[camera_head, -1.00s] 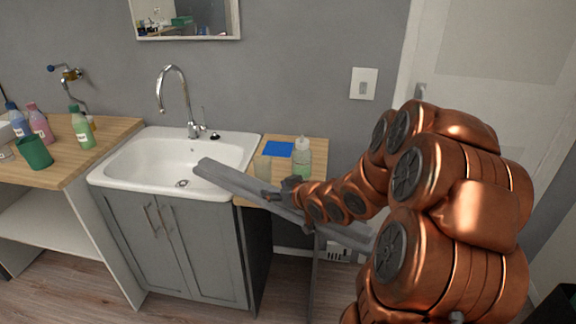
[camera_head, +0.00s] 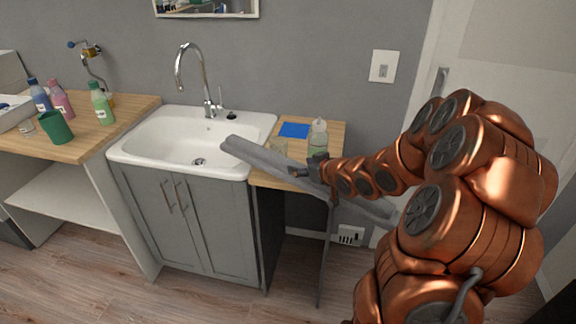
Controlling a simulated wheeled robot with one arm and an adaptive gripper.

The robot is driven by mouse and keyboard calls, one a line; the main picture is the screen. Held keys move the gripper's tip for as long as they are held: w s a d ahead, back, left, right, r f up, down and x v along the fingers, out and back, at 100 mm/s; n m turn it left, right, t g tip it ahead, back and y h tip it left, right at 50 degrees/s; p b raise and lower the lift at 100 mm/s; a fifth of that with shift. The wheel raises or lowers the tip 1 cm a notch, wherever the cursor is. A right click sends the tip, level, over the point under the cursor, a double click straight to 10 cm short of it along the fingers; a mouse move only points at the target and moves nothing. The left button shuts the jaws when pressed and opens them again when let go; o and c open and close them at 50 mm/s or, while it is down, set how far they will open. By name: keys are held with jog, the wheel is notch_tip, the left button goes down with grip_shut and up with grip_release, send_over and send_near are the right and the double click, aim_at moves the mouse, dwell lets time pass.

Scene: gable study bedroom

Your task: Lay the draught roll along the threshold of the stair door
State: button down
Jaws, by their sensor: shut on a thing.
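The draught roll is a long grey bar (camera_head: 262,157). My gripper (camera_head: 305,172) is shut on it near its middle. The roll is held in the air, tilted down to the right, in front of the sink cabinet and the small wooden counter. Its left end overlaps the sink's right edge in the picture; its right end passes behind my copper arm. A pale door (camera_head: 497,60) with a metal handle stands at the right, partly hidden by my arm. I cannot tell whether it is the stair door. Its threshold is hidden.
A white sink (camera_head: 150,147) sits on a grey cabinet (camera_head: 215,225). Bottles, including a green one (camera_head: 102,104), and a green cup (camera_head: 55,127) stand on the left counter. A bottle (camera_head: 318,138) and a blue cloth (camera_head: 294,130) are on the right counter. Wooden floor (camera_head: 90,285) is free in front.

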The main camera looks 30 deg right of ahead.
aim_at(290, 164)
jog(key=shift+p+x, duration=0.4)
jog(key=shift+x, duration=3.15)
jog(key=shift+w+a+f+p, duration=0.1)
jog(key=shift+w+f+p, duration=0.2)
jog(key=shift+w+f, duration=0.7)
jog(key=shift+c, duration=1.3)
grip_release()
jog(key=shift+s, duration=0.1)
jog(key=b+v, duration=0.1)
jog(key=v, duration=0.9)
jog(key=shift+s+r, duration=0.5)
jog(key=shift+s, duration=0.3)
